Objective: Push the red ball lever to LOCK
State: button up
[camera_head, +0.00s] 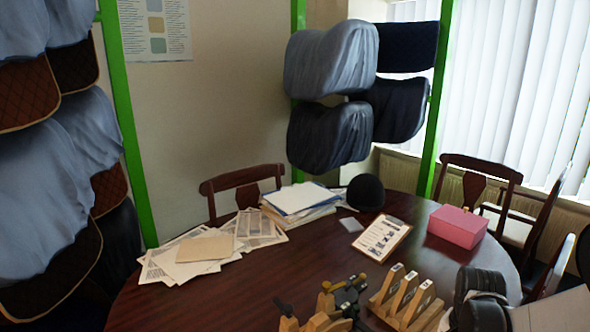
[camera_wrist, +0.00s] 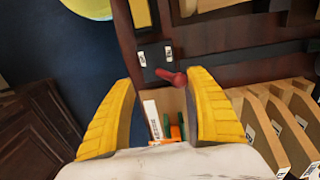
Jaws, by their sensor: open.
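The red ball lever (camera_wrist: 172,77) shows in the wrist view, just ahead of my gripper and a little right of the middle between the fingertips. It comes off a dark plate (camera_wrist: 154,68) with two small white labels, whose lettering is too small to read. The red end points to the lower right, nearer the right-hand label. My gripper (camera_wrist: 160,82) has its two yellow fingers wide apart, with nothing gripped. Whether a finger touches the lever cannot be told. I cannot make out the lever or my gripper in the head view.
Wooden blocks with labels (camera_head: 405,297) stand near the table's front; similar blocks (camera_wrist: 271,122) are right of my gripper. Dark rounded objects (camera_head: 481,290) lie beside them. Papers (camera_head: 205,247), a clipboard (camera_head: 382,240), a black helmet (camera_head: 366,192) and a pink box (camera_head: 457,226) are farther back.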

jog(key=shift+s+d, duration=0.55)
jog(key=shift+s, duration=0.2)
jog(key=shift+s+d, duration=0.55)
jog(key=shift+s, duration=0.15)
jog(key=shift+s+d, duration=0.15)
jog(key=shift+s, duration=0.05)
jog(key=shift+r, duration=0.1)
jog(key=r+p, duration=0.2)
jog(key=r, duration=0.1)
jog(key=r+p, duration=0.2)
jog(key=r, duration=0.1)
jog(key=shift+w, duration=0.2)
jog(key=s+a+r+n+t, duration=0.3)
jog(key=a+r+n, duration=0.2)
jog(key=a+r, duration=0.2)
jog(key=s+a+r+n+t, duration=0.3)
jog(key=a+r+n+t, duration=0.1)
jog(key=a+r, duration=0.4)
jog(key=a+n, duration=0.1)
jog(key=a, duration=0.1)
jog(key=shift+a, duration=0.3)
